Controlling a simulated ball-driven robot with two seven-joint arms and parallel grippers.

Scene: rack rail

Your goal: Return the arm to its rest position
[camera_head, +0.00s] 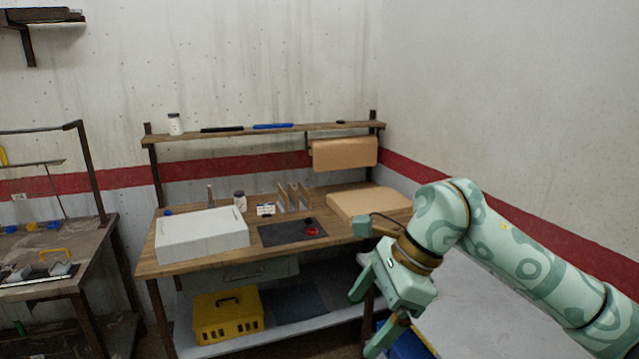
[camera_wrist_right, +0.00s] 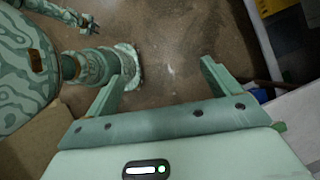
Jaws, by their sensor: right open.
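My right arm (camera_head: 540,265) comes in from the right, pale green with swirl patterns, and bends down at the elbow. Its gripper (camera_head: 366,318) hangs in the air in front of the workbench's right end, fingers toward the lower left. The two fingers are apart with nothing between them. In the right wrist view the gripper (camera_wrist_right: 160,72) also shows open and empty, with bare brown floor (camera_wrist_right: 172,70) beyond it. Swirl-patterned parts of my own body fill the left of that view. I cannot make out my left gripper in the head view.
A grey surface (camera_head: 480,310) lies under my right arm. Another bench (camera_head: 88,262) stands at left.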

